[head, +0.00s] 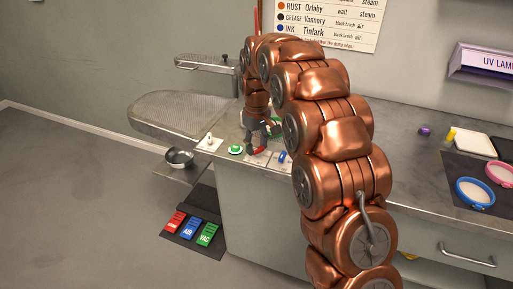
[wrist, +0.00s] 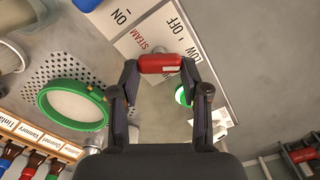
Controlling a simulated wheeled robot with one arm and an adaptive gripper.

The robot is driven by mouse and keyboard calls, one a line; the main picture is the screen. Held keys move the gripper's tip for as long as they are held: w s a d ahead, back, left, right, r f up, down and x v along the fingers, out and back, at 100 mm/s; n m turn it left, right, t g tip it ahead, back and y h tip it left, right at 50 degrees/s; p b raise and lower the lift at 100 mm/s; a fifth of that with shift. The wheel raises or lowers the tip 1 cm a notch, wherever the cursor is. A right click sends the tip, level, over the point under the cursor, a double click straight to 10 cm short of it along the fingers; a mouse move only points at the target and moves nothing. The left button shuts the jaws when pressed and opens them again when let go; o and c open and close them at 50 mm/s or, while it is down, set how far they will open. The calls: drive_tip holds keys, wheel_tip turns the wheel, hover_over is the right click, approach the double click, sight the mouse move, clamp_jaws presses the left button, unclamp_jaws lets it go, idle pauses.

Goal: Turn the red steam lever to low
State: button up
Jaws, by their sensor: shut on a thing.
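The red steam lever (wrist: 160,63) shows in the wrist view as a short red bar, lying across between my fingertips. My gripper (wrist: 158,72) is shut on it, with one finger at each end of the bar. A white label plate (wrist: 140,40) beside it reads STEAM, with LOW, OFF and ON also printed nearby. In the head view, my gripper (head: 257,138) is over the counter and a bit of the red lever (head: 256,150) shows under it. I cannot tell which mark the lever points to.
A green button (head: 235,150) and a blue lever (head: 282,156) sit close to the gripper. Red, blue and green pedals (head: 188,230) lie on the floor. A green hoop (wrist: 75,105) shows in the wrist view.

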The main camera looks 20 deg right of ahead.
drive_tip(key=shift+m+b, duration=0.35)
drive_tip(key=shift+m, duration=0.85)
drive_tip(key=o, duration=1.1)
drive_tip(key=shift+o, duration=0.2)
drive_tip(key=shift+d, duration=0.1)
wheel_tip(320, 180, up, 12)
